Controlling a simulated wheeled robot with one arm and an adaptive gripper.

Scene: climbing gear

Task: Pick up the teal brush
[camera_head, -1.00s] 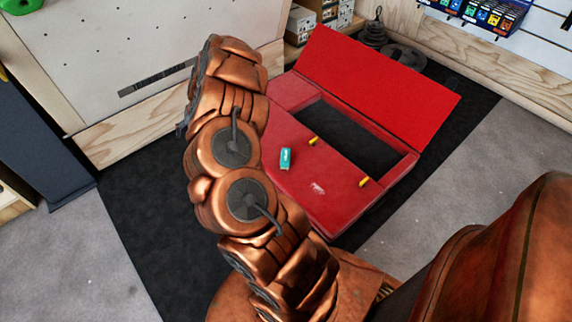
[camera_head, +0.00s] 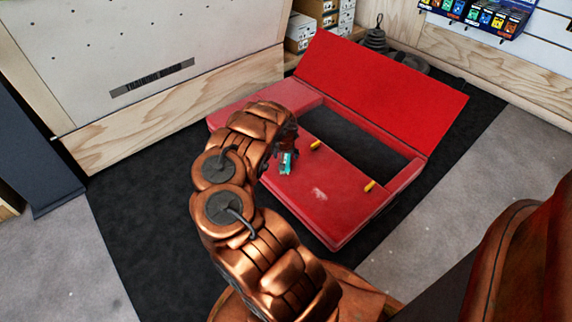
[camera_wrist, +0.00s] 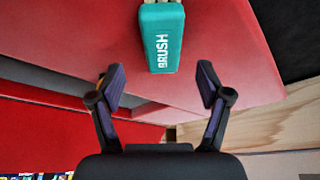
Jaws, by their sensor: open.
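The teal brush (camera_head: 287,163) lies on the red top of the low chest, partly hidden by my arm in the head view. In the wrist view the teal brush (camera_wrist: 162,38) shows white "BRUSH" lettering and is cut off by the top edge. My gripper (camera_wrist: 160,80) is open and empty in the wrist view, its two dark fingers spread apart. The brush is beyond the fingertips and roughly centred between them, not between the fingers. In the head view my gripper (camera_head: 286,142) is over the chest, close to the brush, and mostly hidden by my wrist.
The red chest (camera_head: 325,215) has its lid (camera_head: 385,90) raised and a dark open compartment. Two yellow pieces (camera_head: 369,186) sit along the compartment's near edge. A black mat (camera_head: 150,225) lies under the chest. Dark weights (camera_head: 375,40) stand behind it, and a pale wall panel (camera_head: 130,50) rises behind left.

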